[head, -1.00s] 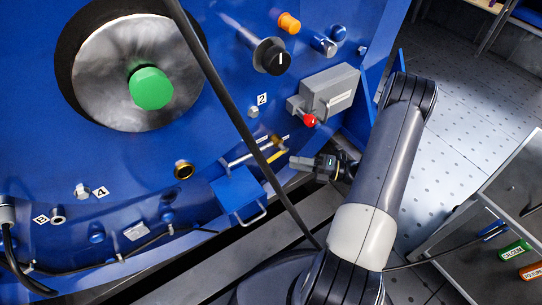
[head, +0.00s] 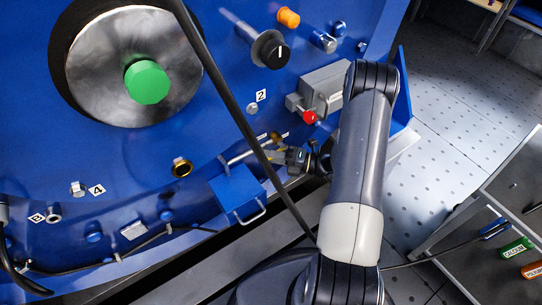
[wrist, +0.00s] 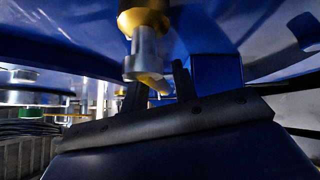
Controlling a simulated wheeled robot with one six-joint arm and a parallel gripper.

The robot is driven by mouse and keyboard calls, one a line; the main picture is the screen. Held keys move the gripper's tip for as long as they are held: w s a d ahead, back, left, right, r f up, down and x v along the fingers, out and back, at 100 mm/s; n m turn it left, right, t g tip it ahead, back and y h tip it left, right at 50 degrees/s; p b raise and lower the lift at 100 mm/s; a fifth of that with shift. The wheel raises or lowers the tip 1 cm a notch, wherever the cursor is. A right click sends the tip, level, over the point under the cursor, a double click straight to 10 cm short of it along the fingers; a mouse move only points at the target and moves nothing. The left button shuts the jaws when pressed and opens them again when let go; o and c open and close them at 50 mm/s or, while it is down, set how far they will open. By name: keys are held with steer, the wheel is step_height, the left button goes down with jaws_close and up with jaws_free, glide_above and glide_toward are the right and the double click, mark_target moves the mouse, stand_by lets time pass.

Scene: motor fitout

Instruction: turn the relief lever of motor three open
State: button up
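A relief valve with a brass-and-steel body (wrist: 145,35) hangs at the top middle of the wrist view. Its thin yellow lever (wrist: 156,84) runs below the body, between my fingers. In the head view the yellow lever (head: 268,155) is small on the blue housing, beside the black cable. My gripper (head: 282,157) is at the lever; in the wrist view my gripper (wrist: 158,88) has its two dark fingers apart, on either side of the lever. Whether a finger touches it I cannot tell. No number label for this lever is readable.
A grey box (head: 325,88) with a red knob (head: 310,117) sits just above my gripper. A black cable (head: 240,112) crosses in front of the housing. A blue box (head: 237,192) with a wire handle is below left. A round green-centred disc (head: 148,82) is upper left.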

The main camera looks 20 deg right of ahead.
jaws_close()
stand_by(0.5)
steer(key=n+h, duration=0.1)
steer(key=f+n+h+p, duration=0.1)
steer(key=shift+d+f+n+g+h, duration=0.3)
steer(key=shift+d+n+g+h, duration=0.05)
steer(key=shift+n+g+h, duration=0.05)
steer(key=d+f+n+h+b, duration=0.1)
steer(key=h+b, duration=0.1)
steer(key=w+d+n+h+b, duration=0.1)
steer(key=n+h+b, duration=0.1)
steer(key=h+b, duration=0.1)
steer(key=d+f+n+h+b, duration=0.1)
steer(key=d+n+h+b, duration=0.1)
steer(key=h+b, duration=0.1)
steer(key=shift+w+f+t, duration=0.2)
steer(key=shift+f+t, duration=0.1)
steer(key=shift+r+n+h, duration=0.1)
steer(key=shift+n+h, duration=0.2)
stand_by(0.3)
steer(key=shift+o, duration=1)
jaws_free()
